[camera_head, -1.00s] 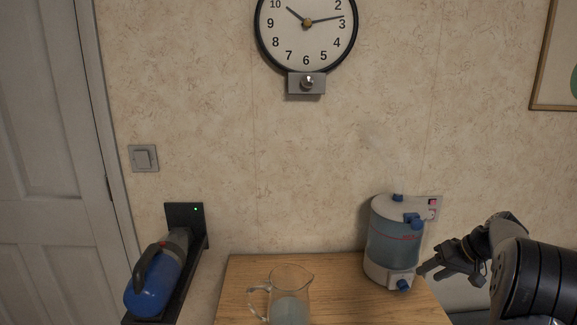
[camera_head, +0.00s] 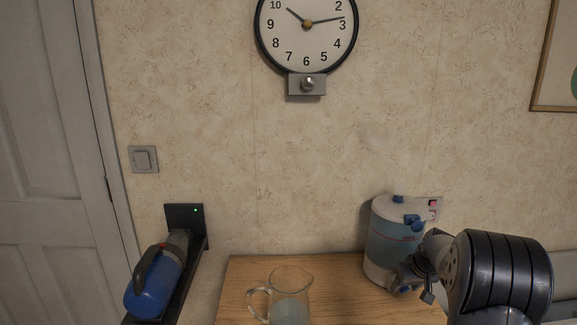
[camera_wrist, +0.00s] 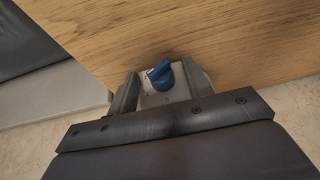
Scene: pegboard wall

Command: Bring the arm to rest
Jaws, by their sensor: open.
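My gripper (camera_head: 408,281) is at the lower right part of a white-and-blue water dispenser (camera_head: 388,244) on the table, in front of it in the head view. In the wrist view my gripper (camera_wrist: 162,90) is open, with a blue knob (camera_wrist: 161,75) on a pale plate showing between its fingers. I cannot tell whether the fingers touch the knob. The arm hides the dispenser's lower right side in the head view.
A glass jug (camera_head: 290,297) with some liquid stands on the wooden table (camera_head: 243,272), left of the dispenser. A blue handheld vacuum (camera_head: 157,280) sits on a dark wall holder at the left. A clock (camera_head: 307,30) hangs above.

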